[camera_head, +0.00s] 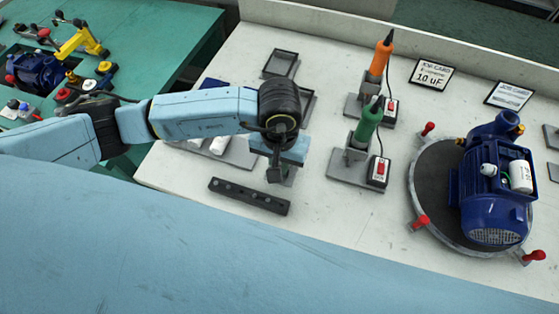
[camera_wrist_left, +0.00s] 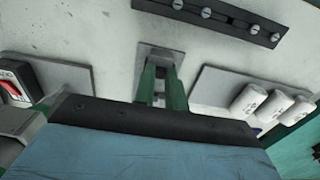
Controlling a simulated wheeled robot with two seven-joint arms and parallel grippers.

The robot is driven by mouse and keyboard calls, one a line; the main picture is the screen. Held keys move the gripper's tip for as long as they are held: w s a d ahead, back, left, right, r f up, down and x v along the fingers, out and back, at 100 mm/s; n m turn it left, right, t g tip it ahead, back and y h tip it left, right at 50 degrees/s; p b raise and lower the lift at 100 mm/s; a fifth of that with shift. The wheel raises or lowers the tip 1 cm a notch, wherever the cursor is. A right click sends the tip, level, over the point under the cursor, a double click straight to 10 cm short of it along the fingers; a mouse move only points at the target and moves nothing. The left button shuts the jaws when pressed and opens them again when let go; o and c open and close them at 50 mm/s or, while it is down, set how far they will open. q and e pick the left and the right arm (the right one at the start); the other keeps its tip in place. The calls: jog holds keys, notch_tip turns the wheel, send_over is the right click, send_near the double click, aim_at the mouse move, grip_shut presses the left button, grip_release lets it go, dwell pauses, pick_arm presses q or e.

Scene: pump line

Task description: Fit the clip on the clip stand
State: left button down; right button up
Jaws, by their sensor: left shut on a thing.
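My left gripper (camera_head: 275,172) points down over the white bench, just behind the black bar. In the left wrist view its two green-sided fingers (camera_wrist_left: 162,95) are close together. A small grey piece (camera_wrist_left: 159,84) shows between them; I take it to be the clip, though most of it is hidden. A small grey plate (camera_wrist_left: 160,54) lies directly below the fingertips, probably the clip stand's base. Its edge also shows beside the gripper in the head view (camera_head: 291,179). I cannot tell whether the held piece touches the stand. My right gripper is not in view.
A black bar with screws (camera_head: 249,196) lies in front. White capacitors (camera_wrist_left: 275,104) lie on a grey plate at one side. Green (camera_head: 368,120) and orange (camera_head: 381,58) tools stand to the right, with switch boxes. A blue pump motor (camera_head: 492,195) sits on a round turntable.

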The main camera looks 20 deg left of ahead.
pick_arm(q)
jog(key=shift+f, duration=0.1)
jog(key=c, duration=1.4)
grip_release()
jog(key=shift+o, duration=0.2)
jog(key=shift+r+p, duration=1.6)
jog(key=shift+r, duration=1.4)
notch_tip(320, 180, up, 13)
jog(key=shift+r, duration=0.2)
jog(key=shift+d, duration=0.1)
